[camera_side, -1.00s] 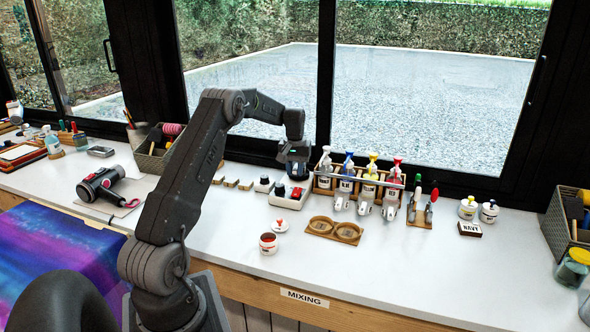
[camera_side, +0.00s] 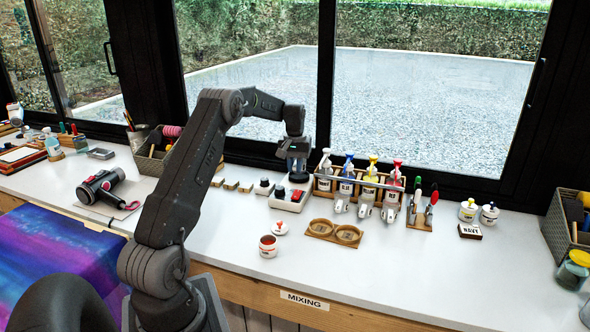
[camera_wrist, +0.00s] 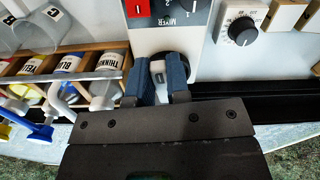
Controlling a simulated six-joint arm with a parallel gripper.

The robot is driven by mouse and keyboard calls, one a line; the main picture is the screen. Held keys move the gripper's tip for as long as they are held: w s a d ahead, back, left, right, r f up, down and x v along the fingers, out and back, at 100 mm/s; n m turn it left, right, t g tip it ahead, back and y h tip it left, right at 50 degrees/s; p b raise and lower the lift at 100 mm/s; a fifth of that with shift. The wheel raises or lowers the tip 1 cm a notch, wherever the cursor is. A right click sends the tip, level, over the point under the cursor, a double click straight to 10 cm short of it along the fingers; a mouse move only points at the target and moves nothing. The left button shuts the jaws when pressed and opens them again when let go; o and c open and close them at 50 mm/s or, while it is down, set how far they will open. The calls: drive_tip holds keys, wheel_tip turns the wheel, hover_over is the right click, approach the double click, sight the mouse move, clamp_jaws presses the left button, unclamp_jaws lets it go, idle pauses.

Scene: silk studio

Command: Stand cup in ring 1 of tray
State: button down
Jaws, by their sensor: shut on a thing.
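My gripper (camera_wrist: 164,84) is at the far end of the mixer (camera_wrist: 174,40), with its blue fingers shut on a pale piece with a dark mark (camera_wrist: 158,72). The fingers and palm hide most of that piece, so I cannot tell its full shape. In the side view my gripper (camera_side: 298,178) is low over the back of the mixer. The cup (camera_side: 268,247), white with reddish-brown inside, stands upright and open on the bench, apart from my gripper. The wooden tray (camera_side: 333,239) with two rings lies to its right; both rings look empty.
A wooden rack of bottles (camera_side: 325,184) stands close to the right of my gripper. A black-knobbed dial box (camera_side: 263,188) is to its left.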

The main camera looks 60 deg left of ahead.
drive_tip(key=shift+d+r, duration=0.1)
drive_tip(key=shift+r, duration=0.05)
drive_tip(key=s+d, duration=0.2)
drive_tip(key=d, duration=0.1)
drive_tip(key=s+d, duration=0.1)
drive_tip(key=shift+s+d+r, duration=0.25)
drive_tip(key=shift+s+r, duration=0.05)
drive_tip(key=shift+r, duration=2)
